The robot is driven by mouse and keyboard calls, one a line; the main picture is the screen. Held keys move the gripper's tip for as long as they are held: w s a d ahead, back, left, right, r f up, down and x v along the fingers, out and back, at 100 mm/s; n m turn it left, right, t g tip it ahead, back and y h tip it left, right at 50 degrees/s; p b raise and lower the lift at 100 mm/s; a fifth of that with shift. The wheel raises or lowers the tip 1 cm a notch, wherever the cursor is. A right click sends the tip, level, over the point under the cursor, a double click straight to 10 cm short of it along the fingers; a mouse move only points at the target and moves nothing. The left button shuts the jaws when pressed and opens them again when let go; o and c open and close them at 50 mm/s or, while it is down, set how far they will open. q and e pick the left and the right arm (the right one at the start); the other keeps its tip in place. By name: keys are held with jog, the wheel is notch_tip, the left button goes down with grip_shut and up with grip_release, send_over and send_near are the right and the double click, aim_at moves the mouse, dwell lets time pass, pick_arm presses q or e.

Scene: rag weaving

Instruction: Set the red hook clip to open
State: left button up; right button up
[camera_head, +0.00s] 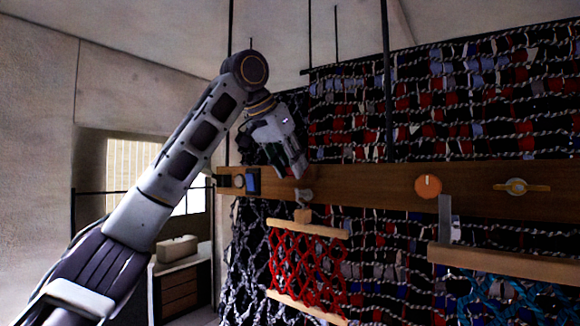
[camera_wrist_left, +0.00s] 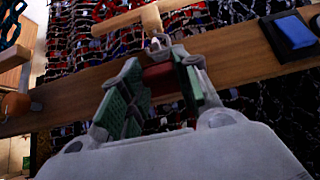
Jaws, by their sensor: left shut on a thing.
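The red hook clip (camera_wrist_left: 160,76) shows as a red piece between the green-padded fingers of my left gripper (camera_wrist_left: 158,62) in the left wrist view. In the head view my left gripper (camera_head: 294,170) is at the wooden beam (camera_head: 365,183), shut on the clip and covering most of it. A grey hook (camera_head: 303,195) shows just below the fingertips. Under it hangs a red net (camera_head: 305,265) between two wooden bars. Whether the clip is open or closed cannot be told. My right gripper is not in view.
On the beam, a blue switch (camera_head: 253,181) is left of the gripper. An orange knob (camera_head: 428,187) and a brass-coloured turn handle (camera_head: 515,187) are to the right. A grey bracket (camera_head: 446,220) stands above another wooden bar (camera_head: 500,262) with blue netting. Woven rag panels fill the back.

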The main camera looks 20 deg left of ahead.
pick_arm(q)
jog(key=shift+r, duration=0.25)
dwell(0.3)
jog(key=o, duration=1)
jog(key=shift+f, duration=0.15)
jog(key=shift+w+v, duration=0.2)
jog(key=shift+v, duration=5.75)
